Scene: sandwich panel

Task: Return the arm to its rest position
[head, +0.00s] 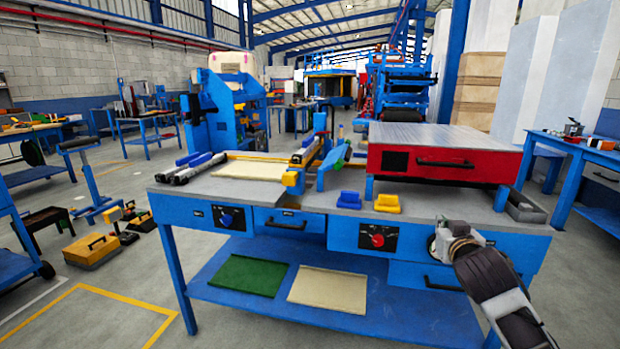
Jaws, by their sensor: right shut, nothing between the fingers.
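My right arm comes in from the lower right corner, with dark and pale grey links. Its gripper (446,238) is at the front edge of the blue workbench (340,205), at the right part of the drawer fronts. It looks shut, with nothing held. I cannot tell whether it touches the bench front. My left arm and gripper are not in view.
On the bench are a red drawer unit (440,160), a pale panel (253,169), a blue block (349,200) and a yellow block (387,203). The lower shelf holds a green panel (238,275) and a cream panel (328,288). Open floor lies front left.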

